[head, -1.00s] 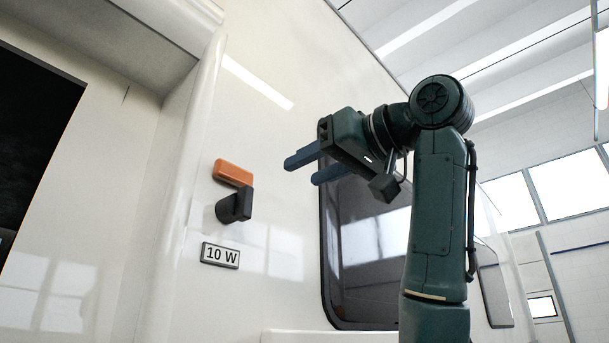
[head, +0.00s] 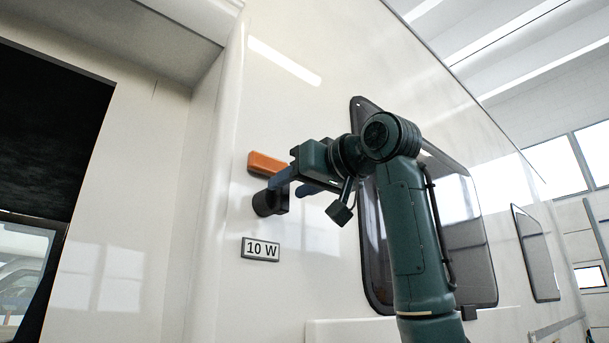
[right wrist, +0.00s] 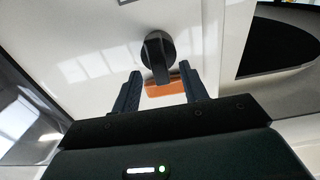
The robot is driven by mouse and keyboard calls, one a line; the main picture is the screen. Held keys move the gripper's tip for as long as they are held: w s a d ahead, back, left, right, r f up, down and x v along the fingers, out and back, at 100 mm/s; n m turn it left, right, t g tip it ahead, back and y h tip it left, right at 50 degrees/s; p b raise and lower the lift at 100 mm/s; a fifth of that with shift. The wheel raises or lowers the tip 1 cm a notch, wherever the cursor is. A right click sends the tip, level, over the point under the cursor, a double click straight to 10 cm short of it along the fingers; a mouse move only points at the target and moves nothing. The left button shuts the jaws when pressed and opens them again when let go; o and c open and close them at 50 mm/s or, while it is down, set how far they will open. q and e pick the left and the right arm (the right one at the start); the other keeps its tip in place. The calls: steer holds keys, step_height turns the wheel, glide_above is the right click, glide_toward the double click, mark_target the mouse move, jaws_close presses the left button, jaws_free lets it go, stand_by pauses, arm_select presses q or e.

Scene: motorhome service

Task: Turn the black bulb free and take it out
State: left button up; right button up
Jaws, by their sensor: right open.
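The black bulb (head: 265,203) sits on the white motorhome wall just below an orange lamp piece (head: 266,164). In the right wrist view the bulb (right wrist: 157,50) is a round black body with a raised bar across it. The orange piece (right wrist: 165,87) shows beyond it, between the fingers. My right gripper (head: 288,186) is open at the bulb, its blue fingers partly covering it in the head view. In the right wrist view the right gripper's fingertips (right wrist: 160,73) lie on either side of the bar's end, with gaps. Contact cannot be told. My left gripper is not in view.
A "10 W" label (head: 260,249) is on the wall below the bulb. A dark window (head: 465,235) lies behind my right arm. A dark doorway opening (head: 45,140) is at the left. A white ledge (head: 345,331) runs below the window.

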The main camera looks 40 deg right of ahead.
steer(key=shift+c, duration=0.3)
jaws_close()
stand_by(0.5)
steer(key=n, duration=0.4)
steer(key=shift+a, duration=0.15)
steer(key=n, duration=0.3)
steer(key=shift+a, duration=0.15)
steer(key=n, duration=0.4)
steer(key=shift+a+f+n, duration=0.1)
steer(key=shift+f+n, duration=0.1)
steer(key=shift+n, duration=0.1)
steer(key=n, duration=0.2)
steer(key=shift+f+n, duration=0.1)
steer(key=shift+n, duration=0.2)
